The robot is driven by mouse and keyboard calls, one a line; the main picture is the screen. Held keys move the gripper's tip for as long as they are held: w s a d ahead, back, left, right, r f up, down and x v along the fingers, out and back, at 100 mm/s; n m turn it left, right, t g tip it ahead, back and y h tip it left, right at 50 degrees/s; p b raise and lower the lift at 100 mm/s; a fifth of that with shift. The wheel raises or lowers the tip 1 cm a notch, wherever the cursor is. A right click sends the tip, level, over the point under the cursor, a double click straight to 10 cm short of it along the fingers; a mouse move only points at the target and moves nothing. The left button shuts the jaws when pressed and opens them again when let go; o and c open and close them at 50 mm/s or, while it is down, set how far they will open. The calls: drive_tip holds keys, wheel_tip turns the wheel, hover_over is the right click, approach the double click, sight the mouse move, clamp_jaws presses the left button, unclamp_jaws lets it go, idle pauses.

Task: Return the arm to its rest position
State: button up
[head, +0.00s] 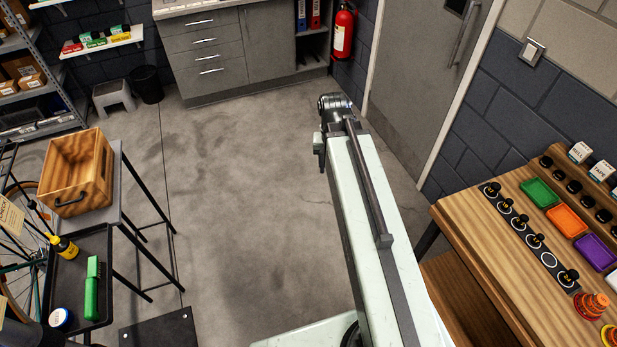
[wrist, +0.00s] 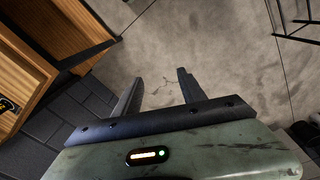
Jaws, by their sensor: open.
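My gripper (wrist: 158,82) shows in the wrist view with its two dark fingers spread apart. Nothing is between them, and bare concrete floor lies beyond the fingertips. In the head view my pale green arm (head: 372,225) stretches forward over the open floor. Its dark far joint (head: 335,104) is at the top, left of the grey door. The fingers cannot be made out clearly in the head view.
The wooden workbench (head: 475,220) at right holds coloured trays and black knobs; its wood (wrist: 25,80) shows at left in the wrist view. At left, a wooden crate (head: 93,170) stands on a stand above a black tray (head: 72,292). The middle floor (head: 240,190) is clear.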

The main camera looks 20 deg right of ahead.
drive_tip(key=s+a+n, duration=0.1)
drive_tip(key=a+n, duration=0.3)
drive_tip(key=a, duration=0.7)
drive_tip(key=shift+s+a+y, duration=0.15)
drive_tip(key=shift+a+y, duration=0.15)
drive_tip(key=shift+y, duration=0.1)
wheel_tip(320, 180, down, 4)
drive_tip(key=b, duration=0.4)
drive_tip(key=shift+f, duration=0.25)
drive_tip(key=shift+c, duration=1.3)
